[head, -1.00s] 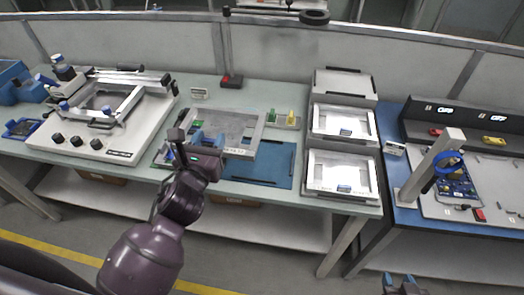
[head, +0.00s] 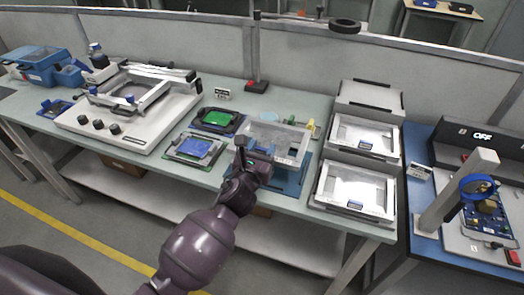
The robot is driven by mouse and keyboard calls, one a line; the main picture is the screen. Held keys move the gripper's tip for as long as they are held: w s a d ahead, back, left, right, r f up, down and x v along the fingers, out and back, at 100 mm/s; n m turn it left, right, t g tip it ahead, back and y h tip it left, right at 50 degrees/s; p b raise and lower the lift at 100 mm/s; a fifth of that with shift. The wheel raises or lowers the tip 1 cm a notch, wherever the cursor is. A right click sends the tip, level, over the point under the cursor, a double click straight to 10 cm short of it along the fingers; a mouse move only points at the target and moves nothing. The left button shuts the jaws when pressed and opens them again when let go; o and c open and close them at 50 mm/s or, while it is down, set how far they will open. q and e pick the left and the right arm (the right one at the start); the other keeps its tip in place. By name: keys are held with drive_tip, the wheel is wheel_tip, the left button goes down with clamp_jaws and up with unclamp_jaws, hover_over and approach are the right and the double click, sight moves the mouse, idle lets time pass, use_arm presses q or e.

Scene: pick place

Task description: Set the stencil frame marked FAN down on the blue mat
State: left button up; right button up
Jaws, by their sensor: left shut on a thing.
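The stencil frame (head: 297,157) is a grey rectangular frame with a pale sheet inside. Any marking on it is too small to read. My left gripper (head: 254,160) is shut on its near left edge. The blue mat (head: 290,186) shows below and in front of the frame. The frame lies over the mat in the picture and hides most of it. I cannot tell whether the two touch. My right gripper is not in view.
A printer (head: 140,110) stands at left. A green board (head: 216,117) and a blue-topped fixture (head: 195,148) lie left of the frame. Racks with frames (head: 352,190) stand close at right. Small bottles (head: 311,126) stand behind the frame.

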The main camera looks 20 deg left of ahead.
use_arm(q)
drive_tip(key=shift+f+b, duration=0.65)
drive_tip(key=shift+f, duration=0.1)
wheel_tip(320, 180, down, 3)
drive_tip(key=shift+r+b, duration=0.2)
drive_tip(key=shift+b, duration=0.95)
drive_tip(key=shift+f+b, duration=0.95)
drive_tip(key=shift+f, duration=0.3)
drive_tip(key=shift+f, duration=0.35)
